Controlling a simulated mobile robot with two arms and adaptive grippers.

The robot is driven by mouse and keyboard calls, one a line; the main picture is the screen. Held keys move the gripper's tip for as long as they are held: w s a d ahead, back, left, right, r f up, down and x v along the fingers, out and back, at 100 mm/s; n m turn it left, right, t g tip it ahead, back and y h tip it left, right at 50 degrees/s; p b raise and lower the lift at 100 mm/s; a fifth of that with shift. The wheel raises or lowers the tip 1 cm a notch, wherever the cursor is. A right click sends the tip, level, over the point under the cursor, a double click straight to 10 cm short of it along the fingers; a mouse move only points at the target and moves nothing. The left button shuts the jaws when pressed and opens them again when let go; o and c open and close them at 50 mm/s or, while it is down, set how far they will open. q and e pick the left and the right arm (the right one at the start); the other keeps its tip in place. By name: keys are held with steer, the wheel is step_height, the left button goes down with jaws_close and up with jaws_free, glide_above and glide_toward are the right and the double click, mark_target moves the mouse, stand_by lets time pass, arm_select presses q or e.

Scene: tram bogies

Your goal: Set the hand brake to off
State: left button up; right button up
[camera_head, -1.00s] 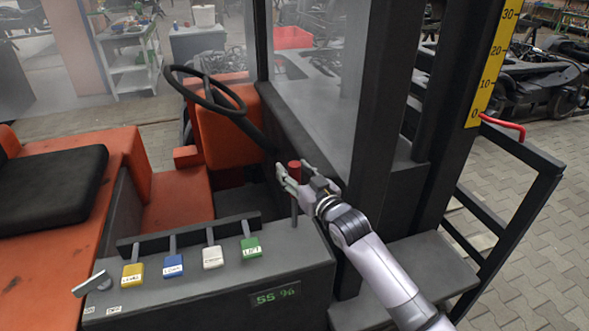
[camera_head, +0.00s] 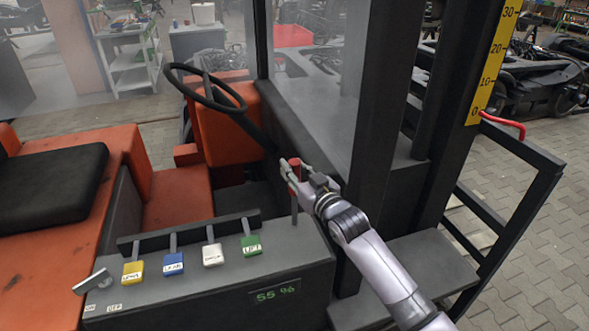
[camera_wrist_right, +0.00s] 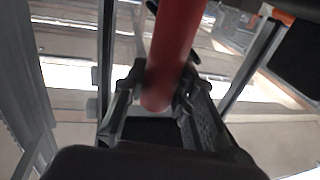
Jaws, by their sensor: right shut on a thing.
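The hand brake is an upright lever with a red grip (camera_head: 294,168) on a dark shaft, standing at the back right of the grey control console (camera_head: 200,290). My right gripper (camera_head: 290,172) is shut on the red grip near its top. In the right wrist view the red grip (camera_wrist_right: 172,60) passes between the two dark fingers (camera_wrist_right: 160,100). The lower shaft is visible in the head view below the gripper. My left gripper is not in view.
Yellow, blue, white and green levers (camera_head: 252,245) line the console, with a key-like switch (camera_head: 93,281) at its left end and a green percent display (camera_head: 278,294). The steering wheel (camera_head: 205,90) is behind. A dark mast post (camera_head: 372,120) stands close right of the gripper.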

jaws_close()
steer(key=shift+s+d+f+b, duration=0.1)
steer(key=shift+s+f+b, duration=0.2)
steer(key=shift+b, duration=0.2)
steer(key=s+d+f+n+t+y+b, duration=0.1)
steer(key=s+d+f+t+y+b, duration=0.1)
steer(key=s+b, duration=0.7)
steer(key=d+t+y+b, duration=0.1)
steer(key=t+b, duration=0.1)
steer(key=shift+f+n+t+y+b, duration=0.25)
steer(key=shift+n+t+y+b, duration=0.05)
steer(key=shift+n+t+b, duration=0.1)
steer(key=shift+a, duration=0.1)
steer(key=shift+f, duration=0.1)
steer(key=o, duration=0.7)
jaws_free()
steer(key=shift+s, duration=0.1)
steer(key=shift+c, duration=0.2)
steer(key=shift+o, duration=1.4)
steer(key=shift+s, duration=0.1)
steer(key=shift+o, duration=0.7)
